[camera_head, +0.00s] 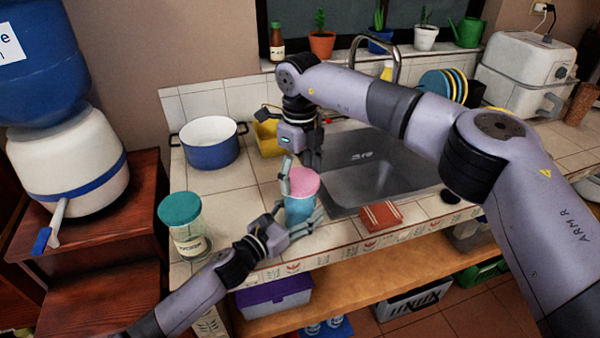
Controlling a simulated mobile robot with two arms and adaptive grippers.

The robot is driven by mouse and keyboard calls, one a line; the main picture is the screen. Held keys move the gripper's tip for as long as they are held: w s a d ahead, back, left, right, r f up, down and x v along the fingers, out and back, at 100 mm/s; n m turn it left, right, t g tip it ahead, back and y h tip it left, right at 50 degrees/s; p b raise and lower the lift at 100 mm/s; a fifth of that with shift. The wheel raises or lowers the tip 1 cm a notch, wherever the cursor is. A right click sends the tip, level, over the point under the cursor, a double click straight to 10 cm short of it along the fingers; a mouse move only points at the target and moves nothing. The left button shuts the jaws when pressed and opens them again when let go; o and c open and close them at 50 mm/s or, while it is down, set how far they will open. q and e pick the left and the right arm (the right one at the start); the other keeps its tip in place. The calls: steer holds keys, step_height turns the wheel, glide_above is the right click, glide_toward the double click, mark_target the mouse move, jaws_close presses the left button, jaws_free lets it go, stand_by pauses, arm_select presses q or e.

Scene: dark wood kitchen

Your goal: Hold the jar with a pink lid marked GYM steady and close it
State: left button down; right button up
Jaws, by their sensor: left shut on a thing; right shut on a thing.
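The jar (298,208) with a pink lid (303,181) stands upright on the tiled counter, left of the sink; its body looks blue and its marking cannot be read. My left gripper (301,221) comes in low from the left and is shut around the jar's body. My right gripper (296,176) reaches down from above and behind and is shut on the pink lid. The lid sits on top of the jar; whether it is fully seated cannot be told. The fingers hide parts of the jar and lid.
A second jar with a teal lid (179,208) stands at the left on the counter. A blue pot (210,152) and a yellow container (267,140) are behind. The sink (365,180) lies to the right, with a red box (381,216) at its front edge.

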steer(key=m, duration=0.6)
steer(key=o, duration=1.4)
steer(key=shift+r, duration=0.1)
step_height(320, 180, up, 12)
steer(key=shift+f, duration=0.1)
arm_select(q)
steer(key=shift+c, duration=1.6)
jaws_free()
